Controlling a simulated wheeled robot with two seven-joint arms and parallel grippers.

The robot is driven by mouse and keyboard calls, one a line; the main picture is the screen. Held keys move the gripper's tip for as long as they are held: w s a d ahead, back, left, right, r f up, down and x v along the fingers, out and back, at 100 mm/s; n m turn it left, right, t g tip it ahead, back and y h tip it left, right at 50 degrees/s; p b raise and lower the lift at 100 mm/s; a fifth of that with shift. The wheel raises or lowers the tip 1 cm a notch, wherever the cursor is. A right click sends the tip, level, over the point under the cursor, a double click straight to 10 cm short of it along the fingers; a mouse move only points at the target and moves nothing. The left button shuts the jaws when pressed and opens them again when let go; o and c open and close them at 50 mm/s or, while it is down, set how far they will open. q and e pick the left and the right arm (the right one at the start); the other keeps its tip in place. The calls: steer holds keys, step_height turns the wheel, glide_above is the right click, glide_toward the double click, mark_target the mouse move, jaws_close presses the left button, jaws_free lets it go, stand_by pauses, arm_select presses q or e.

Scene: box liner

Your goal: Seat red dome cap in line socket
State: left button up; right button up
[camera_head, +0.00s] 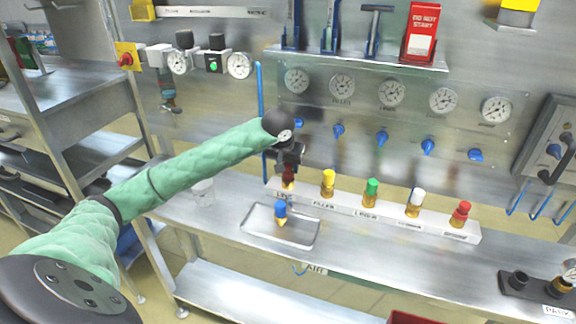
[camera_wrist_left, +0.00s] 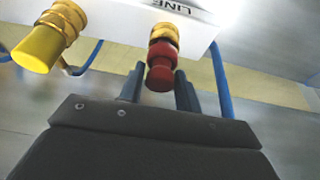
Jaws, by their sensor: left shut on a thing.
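The red dome cap (camera_wrist_left: 161,66) is between the two fingers of my left gripper (camera_wrist_left: 159,84), which is shut on it. In the wrist view the cap is in line with the brass fitting (camera_wrist_left: 163,33) beside the "LINE" label (camera_wrist_left: 178,5). The cap appears to meet this fitting; I cannot tell how deeply it sits. In the head view my left gripper (camera_head: 289,162) is over the left end of the white socket rail (camera_head: 345,208), and the dark red cap (camera_head: 288,182) shows just below it. My right gripper is not in view.
The rail also bears yellow (camera_head: 328,178), green (camera_head: 371,187), white (camera_head: 416,197) and red (camera_head: 462,209) caps on brass fittings. A metal tray (camera_head: 258,231) in front holds a blue-capped piece (camera_head: 281,208). A dark "PARK" block (camera_head: 535,294) is at the right.

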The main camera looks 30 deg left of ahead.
arm_select(q)
steer(key=shift+f, duration=0.35)
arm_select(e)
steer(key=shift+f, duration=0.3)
arm_select(q)
steer(key=o, duration=1)
steer(key=shift+o, duration=0.2)
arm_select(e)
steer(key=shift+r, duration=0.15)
arm_select(q)
steer(key=b+v, duration=0.2)
steer(key=v, duration=0.6)
steer(key=shift+b, duration=0.4)
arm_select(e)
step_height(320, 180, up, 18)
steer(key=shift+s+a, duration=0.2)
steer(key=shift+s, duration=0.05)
arm_select(q)
steer(key=shift+f, duration=0.1)
